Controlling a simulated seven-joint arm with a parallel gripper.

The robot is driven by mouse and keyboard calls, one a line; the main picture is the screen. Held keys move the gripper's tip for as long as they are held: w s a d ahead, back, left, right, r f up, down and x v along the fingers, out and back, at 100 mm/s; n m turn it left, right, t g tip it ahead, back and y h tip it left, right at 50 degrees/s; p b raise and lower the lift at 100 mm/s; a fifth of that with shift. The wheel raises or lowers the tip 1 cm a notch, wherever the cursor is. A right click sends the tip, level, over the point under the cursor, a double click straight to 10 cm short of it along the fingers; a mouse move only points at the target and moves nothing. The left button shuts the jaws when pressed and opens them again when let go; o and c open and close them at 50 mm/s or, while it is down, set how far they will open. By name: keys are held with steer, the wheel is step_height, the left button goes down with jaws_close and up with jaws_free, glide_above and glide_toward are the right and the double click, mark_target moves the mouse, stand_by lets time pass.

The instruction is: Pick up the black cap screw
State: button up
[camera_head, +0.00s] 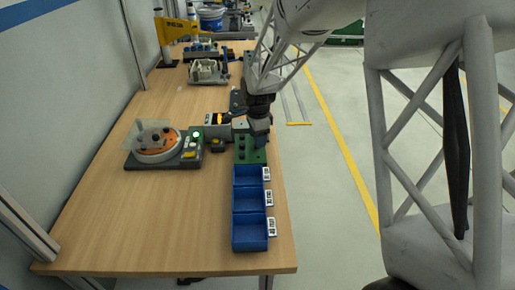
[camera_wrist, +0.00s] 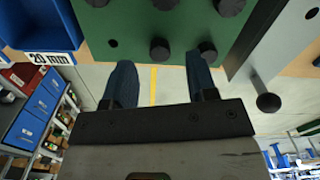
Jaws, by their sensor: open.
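Several black cap screws stand in a green block (camera_head: 242,157), which also shows in the wrist view (camera_wrist: 130,22). Two screws, one at the middle (camera_wrist: 160,50) and one to its right (camera_wrist: 207,51), are nearest my fingertips in the wrist view. A small dark hole (camera_wrist: 113,43) lies left of them. My gripper (camera_wrist: 162,68) is open with its two dark blue fingers apart and nothing between them. In the head view my gripper (camera_head: 262,136) is at the block's right side, partly hiding it. Another black-headed piece (camera_wrist: 268,102) shows beside a grey part.
Three blue bins (camera_head: 234,218) with labels stand in a row in front of the block. A round orange and white device (camera_head: 157,145) is to the left. Grey and black parts (camera_head: 215,127) sit behind. The left front of the wooden table (camera_head: 150,215) is clear.

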steer(key=shift+f, duration=1.3)
jaws_close()
steer(key=shift+r, duration=0.2)
steer(key=shift+r, duration=0.55)
step_height(320, 180, up, 2)
steer(key=shift+r, duration=0.1)
steer(key=s+d, duration=0.1)
steer(key=s, duration=0.4)
steer(key=s+d+r, duration=0.1)
steer(key=s, duration=0.4)
steer(key=s+d, duration=0.1)
steer(key=s, duration=0.4)
steer(key=shift+s+d+r, duration=0.1)
steer(key=shift+s+r, duration=0.1)
steer(key=shift+s, duration=0.15)
